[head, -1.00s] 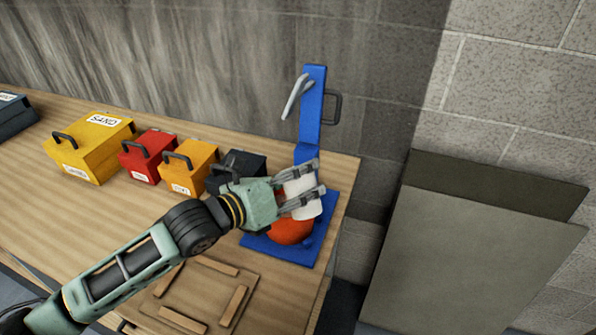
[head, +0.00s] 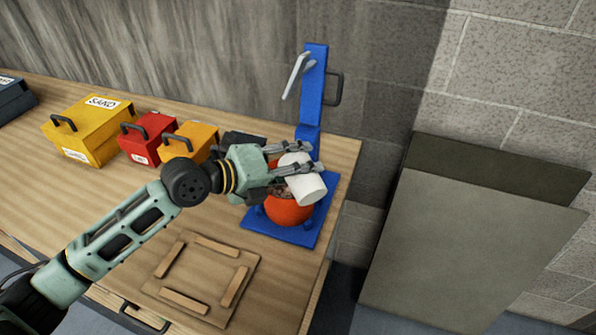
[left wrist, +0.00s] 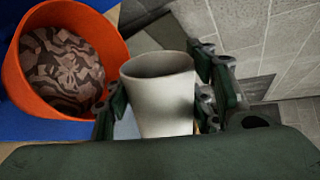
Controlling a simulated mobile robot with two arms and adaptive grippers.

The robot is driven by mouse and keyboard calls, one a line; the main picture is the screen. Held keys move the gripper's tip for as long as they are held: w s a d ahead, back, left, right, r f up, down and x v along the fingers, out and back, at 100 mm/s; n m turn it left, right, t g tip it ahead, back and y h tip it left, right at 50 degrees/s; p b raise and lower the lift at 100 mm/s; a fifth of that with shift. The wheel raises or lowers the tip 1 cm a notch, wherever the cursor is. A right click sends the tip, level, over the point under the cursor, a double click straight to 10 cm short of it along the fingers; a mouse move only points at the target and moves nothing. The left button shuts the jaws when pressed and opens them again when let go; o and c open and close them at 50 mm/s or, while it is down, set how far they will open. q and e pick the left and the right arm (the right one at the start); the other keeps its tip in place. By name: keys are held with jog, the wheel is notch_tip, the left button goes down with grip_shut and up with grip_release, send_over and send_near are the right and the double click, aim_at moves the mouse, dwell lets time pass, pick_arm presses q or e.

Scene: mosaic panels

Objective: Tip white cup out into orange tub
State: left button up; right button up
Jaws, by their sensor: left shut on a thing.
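My left gripper (head: 290,158) is shut on the white cup (head: 306,188) and holds it tilted over the orange tub (head: 287,209). In the left wrist view the cup (left wrist: 160,98) sits between the fingers, its rim toward the tub; its inside looks dark and I cannot tell what it holds. The orange tub shows there too (left wrist: 14,85), with patterned brown and pinkish pieces (left wrist: 65,68) inside. The tub stands on the base of a blue stand (head: 268,236). My right gripper is not in view.
The blue stand's upright (head: 313,95) with a grey lever rises behind the tub. Yellow (head: 85,140), red (head: 139,148) and orange (head: 190,142) boxes line the table's back. A square wooden frame (head: 200,272) lies in front. Grey panels (head: 470,260) lean against the wall.

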pick_arm(q)
jog(key=shift+w+a+f+n+g+b, duration=0.15)
jog(key=shift+f+n+g+b, duration=0.4)
jog(key=shift+b, duration=0.6)
jog(key=n+b, duration=0.1)
jog(key=w+n+g+h+b, duration=0.1)
jog(key=b, duration=0.1)
jog(key=shift+a+f+n+g, duration=0.1)
jog(key=shift+f+n+g, duration=0.15)
jog(key=shift+f, duration=0.05)
jog(key=shift+w+a+r+n+g+b, duration=0.15)
jog(key=shift+w+n+g+b, duration=0.15)
jog(key=shift+n+b, duration=0.4)
jog(key=shift+r+h, duration=0.15)
jog(key=shift+h, duration=0.15)
jog(key=shift+b, duration=0.35)
